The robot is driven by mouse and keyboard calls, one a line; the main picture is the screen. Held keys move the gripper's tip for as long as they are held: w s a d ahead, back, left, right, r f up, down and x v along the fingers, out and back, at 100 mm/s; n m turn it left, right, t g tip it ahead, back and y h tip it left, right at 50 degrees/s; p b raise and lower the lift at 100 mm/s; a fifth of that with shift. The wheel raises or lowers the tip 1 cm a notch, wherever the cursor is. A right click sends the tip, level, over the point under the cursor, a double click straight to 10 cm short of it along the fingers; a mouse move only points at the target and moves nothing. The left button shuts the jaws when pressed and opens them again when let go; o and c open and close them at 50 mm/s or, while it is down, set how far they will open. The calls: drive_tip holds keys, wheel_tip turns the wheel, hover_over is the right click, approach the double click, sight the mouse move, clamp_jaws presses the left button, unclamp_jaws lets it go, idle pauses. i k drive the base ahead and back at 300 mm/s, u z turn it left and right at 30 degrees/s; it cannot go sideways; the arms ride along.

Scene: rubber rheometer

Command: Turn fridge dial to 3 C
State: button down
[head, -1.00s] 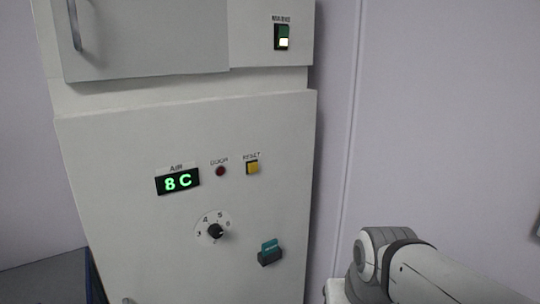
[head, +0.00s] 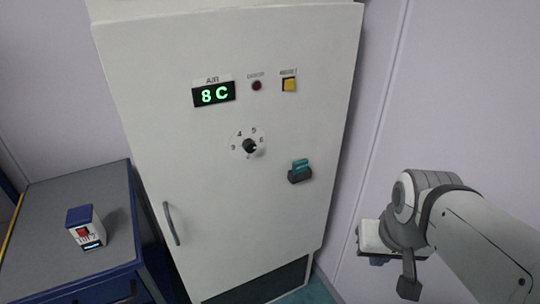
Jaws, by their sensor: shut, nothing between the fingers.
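The fridge dial (head: 249,146) is a small black knob on a round white scale on the fridge front. The figures 3, 4, 5 and 6 run around its upper side, with 3 at the left. Which figure the knob points to is too small to tell. Above it, the AIR display (head: 214,94) reads 8 C in green. My gripper (head: 408,287) hangs at the lower right, shut and empty, well to the right of the dial and apart from the fridge. Its fingers show only as a small dark shape.
A wall stands right.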

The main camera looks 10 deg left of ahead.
sight(249, 145)
drive_tip(key=z, duration=0.7)
drive_tip(key=k, duration=1.15)
drive_tip(key=u, duration=0.6)
drive_tip(key=i, duration=1)
drive_tip(key=u, duration=0.05)
